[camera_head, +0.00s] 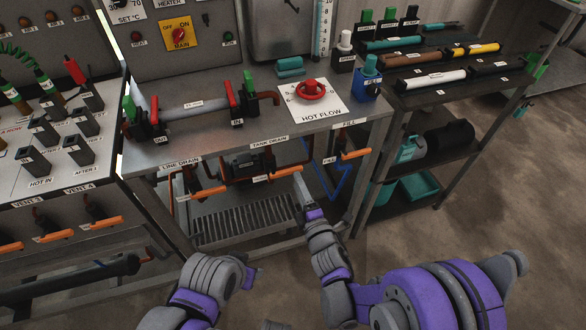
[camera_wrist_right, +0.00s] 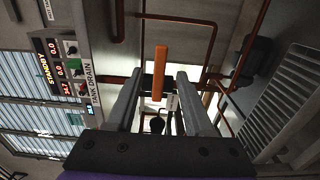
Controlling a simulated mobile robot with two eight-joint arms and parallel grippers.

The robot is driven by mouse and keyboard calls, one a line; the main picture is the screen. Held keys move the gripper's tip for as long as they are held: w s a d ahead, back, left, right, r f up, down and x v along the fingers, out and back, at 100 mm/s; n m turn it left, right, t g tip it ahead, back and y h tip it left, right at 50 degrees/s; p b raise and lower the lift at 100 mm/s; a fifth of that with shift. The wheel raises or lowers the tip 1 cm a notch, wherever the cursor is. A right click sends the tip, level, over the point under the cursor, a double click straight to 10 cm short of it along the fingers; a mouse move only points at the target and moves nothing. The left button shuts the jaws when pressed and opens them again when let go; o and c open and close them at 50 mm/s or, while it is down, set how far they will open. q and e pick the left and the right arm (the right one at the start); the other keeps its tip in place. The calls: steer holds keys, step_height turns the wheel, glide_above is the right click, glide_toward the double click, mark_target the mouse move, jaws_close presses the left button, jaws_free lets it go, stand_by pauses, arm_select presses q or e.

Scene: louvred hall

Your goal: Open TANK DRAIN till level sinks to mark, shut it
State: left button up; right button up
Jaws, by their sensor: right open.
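The TANK DRAIN label (camera_head: 269,142) is on the bench's front edge. Below it is an orange lever handle (camera_head: 284,173), which lies roughly crosswise. My right gripper (camera_head: 299,180) is at this handle's right end in the head view. In the right wrist view, the orange handle (camera_wrist_right: 160,72) lies between the open fingers (camera_wrist_right: 158,98), apart from both. The tank (camera_head: 285,22) stands at the back with a teal-filled level scale (camera_head: 321,28); the mark cannot be made out. My left gripper (camera_head: 254,274) is partly seen low in the head view, its fingers hidden.
Similar orange handles sit left under LINE DRAIN (camera_head: 208,193) and right under FILL (camera_head: 355,154). Copper pipes run around the handle. A slatted grate (camera_head: 240,222) lies below. A red HOT FLOW knob (camera_head: 310,88) is on the bench top. A tool shelf (camera_head: 440,95) stands right.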

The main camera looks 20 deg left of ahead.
mark_target(293, 169)
steer(key=shift+p+x, duration=0.5)
steer(key=shift+x, duration=2.25)
jaws_close()
